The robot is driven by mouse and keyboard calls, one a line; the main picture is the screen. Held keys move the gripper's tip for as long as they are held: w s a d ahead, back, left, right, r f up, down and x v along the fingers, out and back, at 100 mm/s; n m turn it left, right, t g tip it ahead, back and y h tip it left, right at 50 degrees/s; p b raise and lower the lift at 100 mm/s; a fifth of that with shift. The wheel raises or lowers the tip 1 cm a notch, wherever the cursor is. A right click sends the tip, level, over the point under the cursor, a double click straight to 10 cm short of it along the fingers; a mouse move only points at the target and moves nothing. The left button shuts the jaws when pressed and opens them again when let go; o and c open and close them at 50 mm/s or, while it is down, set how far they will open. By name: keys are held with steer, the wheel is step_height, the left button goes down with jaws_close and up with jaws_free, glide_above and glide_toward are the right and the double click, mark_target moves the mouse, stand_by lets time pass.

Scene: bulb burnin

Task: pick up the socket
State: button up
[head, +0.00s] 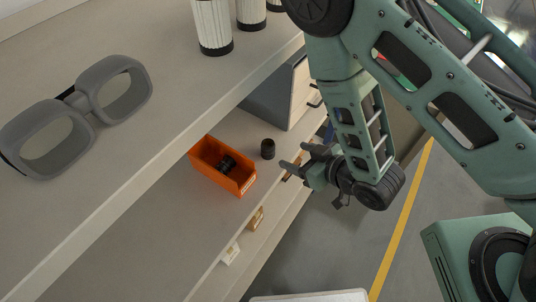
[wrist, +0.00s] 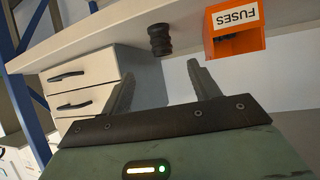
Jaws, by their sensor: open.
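The socket, a small black ribbed cylinder (head: 268,149), stands on the lower shelf (head: 130,222) just right of the orange bin in the head view. In the wrist view the socket (wrist: 160,40) shows beyond my fingertips, between them and slightly above in the picture. My gripper (head: 290,170) is open and empty, beside the shelf's front edge and apart from the socket. Its two fingers (wrist: 160,72) are spread wide in the wrist view.
An orange bin (head: 243,187), labelled FUSES in the wrist view (wrist: 232,50), stands close to the socket with dark items inside. A drawer cabinet (wrist: 90,82) stands on the other side. The upper shelf holds grey goggles (head: 83,137) and white cylinders (head: 212,25).

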mark_target(274, 147)
steer(key=b+x, duration=0.6)
steer(key=b, duration=0.5)
steer(key=shift+f+b, duration=0.2)
steer(key=shift+b, duration=0.2)
steer(key=shift+w+a+r, duration=0.1)
steer(key=shift+w+a, duration=0.05)
steer(key=shift+a, duration=0.05)
steer(key=shift+p+x, duration=0.7)
steer(key=shift+x, duration=0.6)
steer(key=p+x, duration=0.1)
steer(key=x, duration=0.2)
steer(key=shift+w+a+r, duration=0.1)
steer(key=shift+a, duration=0.15)
steer(key=shift+w+a+f+p, duration=0.3)
steer(key=shift+w+f, duration=0.05)
steer(key=shift+w, duration=0.05)
steer(key=c, duration=1.1)
